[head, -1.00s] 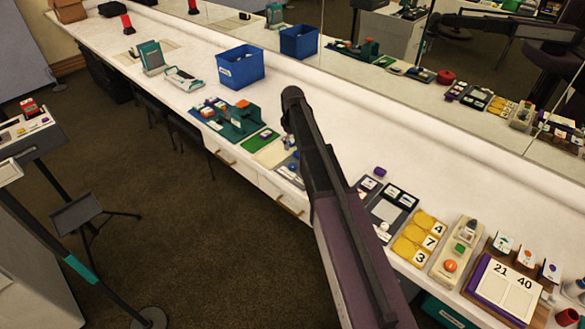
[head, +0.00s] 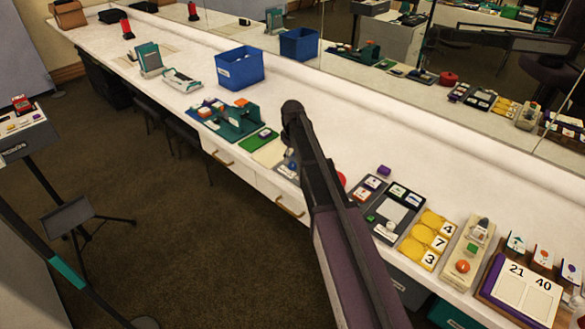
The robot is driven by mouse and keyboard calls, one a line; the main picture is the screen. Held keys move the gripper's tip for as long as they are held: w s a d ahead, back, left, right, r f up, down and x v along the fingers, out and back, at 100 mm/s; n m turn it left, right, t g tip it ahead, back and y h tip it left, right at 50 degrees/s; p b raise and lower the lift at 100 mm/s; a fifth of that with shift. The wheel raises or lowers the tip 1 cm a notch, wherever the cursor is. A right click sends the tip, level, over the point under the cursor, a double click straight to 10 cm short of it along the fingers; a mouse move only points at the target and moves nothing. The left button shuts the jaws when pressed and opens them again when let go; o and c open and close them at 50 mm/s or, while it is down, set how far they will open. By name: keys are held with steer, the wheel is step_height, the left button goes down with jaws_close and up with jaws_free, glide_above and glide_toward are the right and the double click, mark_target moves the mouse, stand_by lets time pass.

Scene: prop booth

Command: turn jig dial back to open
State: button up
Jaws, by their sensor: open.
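My dark arm reaches up through the middle of the head view over the counter, and its end, with my gripper, is not clearly visible. I cannot tell for sure which fixture is the jig. A teal fixture (head: 240,117) with an upright part stands on a board beyond the arm. A grey plate with a small blue knob (head: 291,166) sits just left of the arm and is partly hidden by it. On the right, a beige board (head: 447,272) bears an orange round piece (head: 462,266). The setting of any dial is too small to read.
The white counter (head: 440,160) runs along a mirror. A blue bin (head: 238,68) stands at the back. Yellow number pieces (head: 424,236), a dark tray (head: 371,208) and a card board (head: 526,292) are on the right. A tripod stand (head: 68,216) is on the left floor.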

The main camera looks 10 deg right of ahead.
mark_target(292, 164)
steer(key=shift+f+b, duration=1.5)
steer(key=shift+f, duration=0.25)
jaws_close()
